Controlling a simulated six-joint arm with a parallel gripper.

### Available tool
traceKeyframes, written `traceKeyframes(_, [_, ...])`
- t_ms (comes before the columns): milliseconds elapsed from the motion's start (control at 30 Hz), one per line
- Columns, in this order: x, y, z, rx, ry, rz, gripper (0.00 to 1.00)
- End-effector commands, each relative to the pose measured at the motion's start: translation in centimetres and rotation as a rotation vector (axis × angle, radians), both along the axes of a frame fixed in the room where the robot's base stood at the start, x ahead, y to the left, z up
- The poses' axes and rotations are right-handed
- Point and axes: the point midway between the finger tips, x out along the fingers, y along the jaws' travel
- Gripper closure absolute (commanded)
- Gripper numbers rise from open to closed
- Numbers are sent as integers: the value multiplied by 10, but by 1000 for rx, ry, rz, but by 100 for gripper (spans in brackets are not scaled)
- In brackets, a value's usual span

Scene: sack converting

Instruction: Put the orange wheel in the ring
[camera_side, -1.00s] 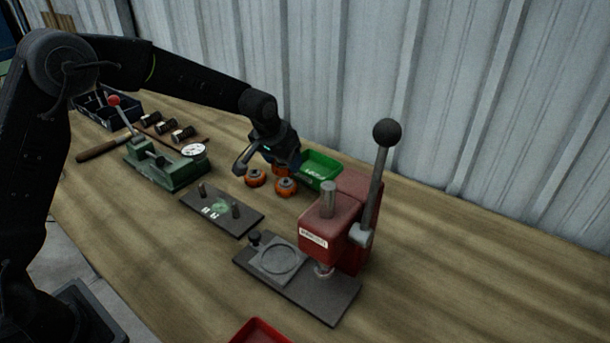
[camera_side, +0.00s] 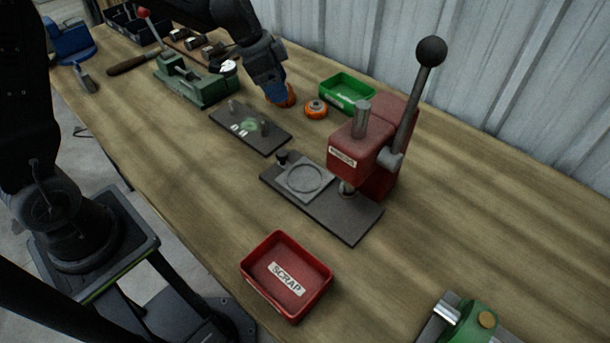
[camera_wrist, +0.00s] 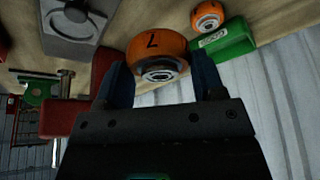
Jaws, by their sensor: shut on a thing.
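My gripper (camera_side: 279,94) is at the back of the bench, its fingers shut on an orange wheel (camera_side: 288,98). In the wrist view that wheel (camera_wrist: 157,46) sits between the two blue fingers of my gripper (camera_wrist: 161,74), with a dark mark on its rim and a metal hub facing me. I cannot tell whether it touches the bench. A second orange wheel (camera_side: 316,108) stands just to the right; it also shows in the wrist view (camera_wrist: 207,16). The ring (camera_side: 324,181) is a round raised rim on a grey plate on the red press's base, and looks empty.
The red press (camera_side: 362,150) with its tall lever stands beside the ring. A green bin (camera_side: 347,90) is behind the wheels. A dark plate with pegs (camera_side: 251,132) lies left of the press. A red scrap tray (camera_side: 251,277) sits in front.

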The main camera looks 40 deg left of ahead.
Motion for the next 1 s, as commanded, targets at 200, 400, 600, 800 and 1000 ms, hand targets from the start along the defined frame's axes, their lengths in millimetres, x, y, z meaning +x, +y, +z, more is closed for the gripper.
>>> traceKeyframes(200, [-41, -9, 8, -1, -2, -398, 70])
traceKeyframes(400, [-71, -18, 15, 1, -4, -707, 70])
traceKeyframes(600, [-82, -28, 13, 1, -2, -832, 70])
traceKeyframes(800, [-79, -66, -10, 0, 1, -844, 70])
traceKeyframes(1000, [-73, -109, -36, 2, 0, -841, 70])
